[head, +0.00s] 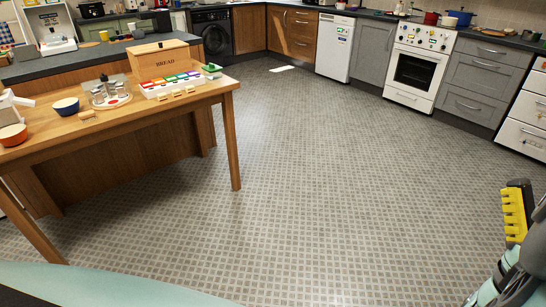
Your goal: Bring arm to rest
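My gripper (515,212) shows at the right edge of the head view, with a black and yellow ribbed finger pointing up. Part of my arm is below it at the lower right corner. Only one finger is clear, so I cannot tell whether the gripper is open or shut. I see nothing held in the visible part. The gripper is over bare floor, far from the table and the counters.
A white oven (417,67) and grey cabinets line the back right. The tiled floor (330,180) between is clear.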

